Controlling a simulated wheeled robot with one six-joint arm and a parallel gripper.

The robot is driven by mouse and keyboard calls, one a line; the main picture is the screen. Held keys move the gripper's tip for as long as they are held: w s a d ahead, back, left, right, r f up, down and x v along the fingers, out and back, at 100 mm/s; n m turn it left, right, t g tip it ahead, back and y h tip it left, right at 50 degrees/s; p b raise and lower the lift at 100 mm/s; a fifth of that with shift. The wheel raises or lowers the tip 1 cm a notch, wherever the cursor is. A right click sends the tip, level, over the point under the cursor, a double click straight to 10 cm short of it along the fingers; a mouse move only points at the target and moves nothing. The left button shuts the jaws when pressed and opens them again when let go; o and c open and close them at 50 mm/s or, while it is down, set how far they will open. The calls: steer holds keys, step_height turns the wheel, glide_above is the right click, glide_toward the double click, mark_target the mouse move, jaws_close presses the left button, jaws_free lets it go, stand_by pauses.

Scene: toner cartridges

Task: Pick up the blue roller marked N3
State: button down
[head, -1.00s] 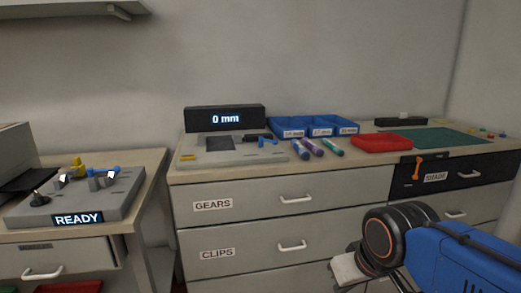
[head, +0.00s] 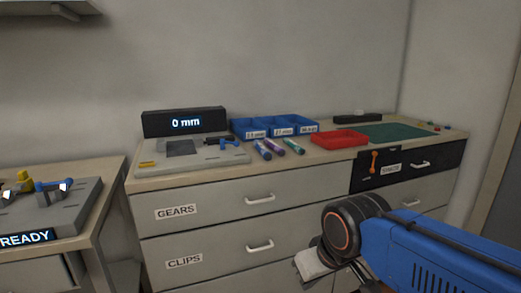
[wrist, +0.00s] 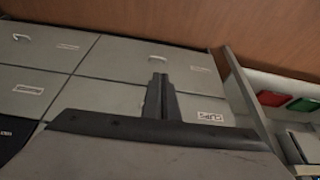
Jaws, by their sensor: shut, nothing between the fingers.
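Three slim rollers lie side by side on the counter in the head view: a blue one (head: 262,150), a purple one (head: 274,147) and a green one (head: 294,146). Their markings are too small to read, so I cannot tell whether the blue one is N3. My gripper shows in the wrist view (wrist: 158,82) with its fingers together and empty, in front of the drawer fronts. It is well apart from the rollers, which are not in the wrist view. In the head view my arm is at the lower right, in front of the drawers.
Behind the rollers stands a blue divided bin (head: 275,128). A red tray (head: 339,139) and a green mat (head: 400,132) lie to the right. A measuring device with a "0 mm" display (head: 184,122) stands left. A grey "READY" device (head: 60,212) sits on the left bench.

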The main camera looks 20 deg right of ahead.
steer(key=c, duration=2.3)
jaws_free()
steer(key=o, duration=0.5)
steer(key=shift+w+r, duration=0.2)
steer(key=shift+r, duration=0.1)
steer(key=shift+o, duration=0.4)
steer(key=w+d+r, duration=0.1)
steer(key=w+r, duration=1.5)
steer(key=r, duration=0.4)
steer(key=shift+w+d+m, duration=0.15)
steer(key=shift+d+m, duration=0.1)
steer(key=shift+m, duration=0.05)
glide_toward(263, 146)
steer(key=shift+m, duration=0.3)
steer(key=x, duration=0.9)
steer(key=shift+a, duration=0.15)
